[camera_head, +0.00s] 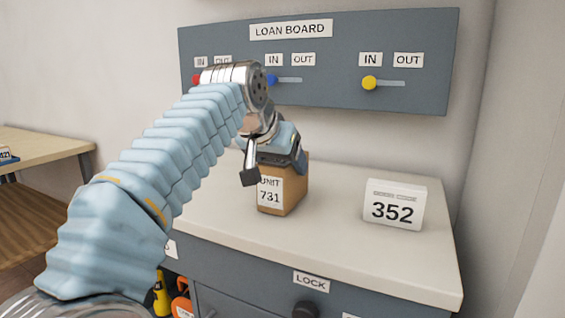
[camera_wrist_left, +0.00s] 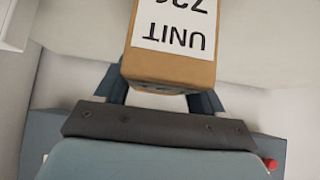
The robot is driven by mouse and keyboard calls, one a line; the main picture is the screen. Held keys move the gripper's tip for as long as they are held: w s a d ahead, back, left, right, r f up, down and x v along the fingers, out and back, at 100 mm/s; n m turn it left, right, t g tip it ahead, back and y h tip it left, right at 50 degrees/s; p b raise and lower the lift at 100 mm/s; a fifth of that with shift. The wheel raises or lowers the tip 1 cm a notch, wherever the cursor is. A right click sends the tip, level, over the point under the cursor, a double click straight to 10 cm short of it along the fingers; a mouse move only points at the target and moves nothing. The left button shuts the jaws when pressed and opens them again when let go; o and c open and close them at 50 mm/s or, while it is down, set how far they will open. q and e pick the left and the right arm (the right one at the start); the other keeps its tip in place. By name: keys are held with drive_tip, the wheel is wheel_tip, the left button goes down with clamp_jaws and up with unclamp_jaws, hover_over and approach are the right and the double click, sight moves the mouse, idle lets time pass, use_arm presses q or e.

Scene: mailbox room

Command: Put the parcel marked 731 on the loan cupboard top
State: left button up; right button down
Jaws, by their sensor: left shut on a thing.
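The brown parcel with a white label reading UNIT 731 (camera_head: 270,192) is at the loan cupboard top (camera_head: 335,240), left of the 352 sign. It is upright, and I cannot tell whether its base touches the surface. My left gripper (camera_head: 288,160) is shut on the parcel from above and behind. In the left wrist view the parcel (camera_wrist_left: 172,68) sits between the fingers (camera_wrist_left: 160,98), its label upside down and its number cut off by the frame edge. My right gripper is not in view.
A white 352 sign (camera_head: 394,205) stands on the cupboard's right part. The loan board (camera_head: 430,50) with sliding knobs hangs on the wall behind. A lock knob (camera_head: 305,309) is on the cupboard front. A wooden table (camera_head: 40,148) is far left. The cupboard top's front is clear.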

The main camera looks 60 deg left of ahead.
use_arm(q)
drive_tip(key=o, duration=1.7)
drive_tip(key=shift+f, duration=0.1)
drive_tip(key=shift+r, duration=0.3)
drive_tip(key=p+v, duration=0.1)
drive_tip(key=v, duration=1.1)
drive_tip(key=shift+f+p, duration=0.1)
drive_tip(key=shift+p, duration=0.3)
